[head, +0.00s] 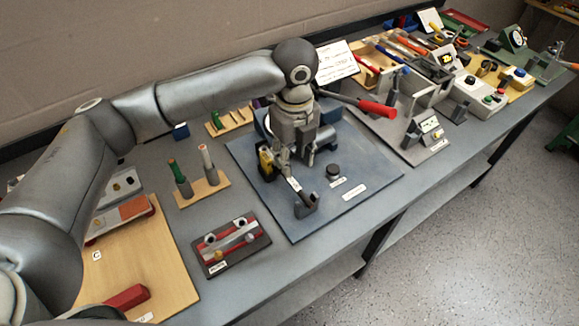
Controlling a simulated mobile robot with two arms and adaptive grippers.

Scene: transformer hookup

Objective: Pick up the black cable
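My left gripper (285,165) points down over the blue-grey board (365,172) in the middle of the bench. A small dark hook-shaped piece (306,206) lies just below and in front of its fingers. I cannot tell whether the fingers touch it or hold anything, as the gripper is small and partly hidden by its own body. I cannot clearly make out a black cable; part of the board behind the gripper is hidden. A round black knob (333,172) sits on the board to the right of the gripper. My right gripper is not in view.
A wooden stand (203,193) holds a green and a pale-topped post, left of the board. A dark block with red strips (233,244) lies in front. A red-handled lever (377,108) sticks out right of the gripper. Tools and fixtures crowd the bench's far right.

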